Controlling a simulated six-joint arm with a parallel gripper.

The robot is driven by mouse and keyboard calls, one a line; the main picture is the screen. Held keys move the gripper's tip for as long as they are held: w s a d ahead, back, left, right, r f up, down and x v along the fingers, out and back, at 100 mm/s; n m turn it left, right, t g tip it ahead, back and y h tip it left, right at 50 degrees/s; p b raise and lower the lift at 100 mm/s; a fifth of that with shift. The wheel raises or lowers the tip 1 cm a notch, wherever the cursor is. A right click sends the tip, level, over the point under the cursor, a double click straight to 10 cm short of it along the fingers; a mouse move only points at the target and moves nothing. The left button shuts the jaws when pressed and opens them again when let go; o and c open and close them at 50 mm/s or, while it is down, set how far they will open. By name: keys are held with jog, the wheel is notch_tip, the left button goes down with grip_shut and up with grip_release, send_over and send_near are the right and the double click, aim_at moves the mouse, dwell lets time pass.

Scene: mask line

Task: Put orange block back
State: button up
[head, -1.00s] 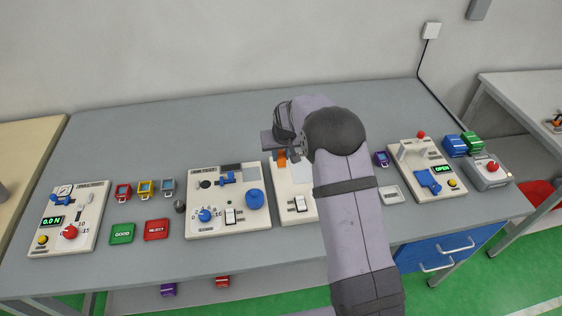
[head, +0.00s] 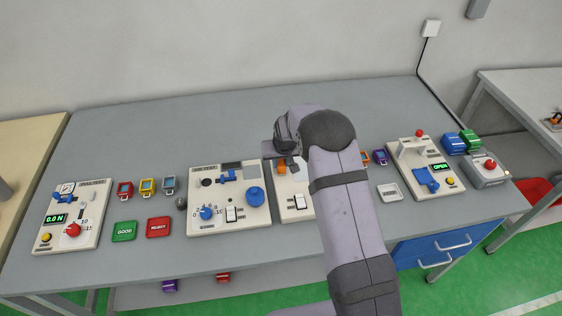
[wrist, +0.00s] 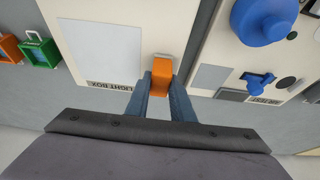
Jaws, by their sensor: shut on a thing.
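The orange block (wrist: 160,76) is between the two fingers of my gripper (wrist: 160,82) in the wrist view. The fingers are shut on it, one on each side. It is over the edge of the pale light box panel (wrist: 90,15); whether it touches the panel I cannot tell. In the head view a bit of the orange block (head: 281,167) shows under my gripper (head: 287,163), and my arm hides much of the panel (head: 285,212).
A station with a blue knob (head: 254,196) stands close on the left. Small orange (head: 364,158) and purple (head: 380,157) frames and a white tray (head: 390,191) lie to the right. The back of the table is clear.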

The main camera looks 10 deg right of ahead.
jog(key=o, duration=0.9)
jog(key=shift+o, duration=0.2)
jog(key=shift+r, duration=0.2)
jog(key=b+v, duration=0.3)
jog(key=v, duration=0.8)
jog(key=shift+s+r, duration=0.2)
jog(key=shift+r, duration=0.15)
jog(key=shift+s, duration=0.1)
jog(key=s+d+f+g, duration=0.1)
jog(key=s+g, duration=0.1)
jog(key=s, duration=1.4)
jog(key=s+d+f+g, duration=0.1)
jog(key=s+f+g, duration=0.1)
jog(key=s, duration=1.4)
jog(key=shift+s+d, duration=0.2)
jog(key=shift+s, duration=0.2)
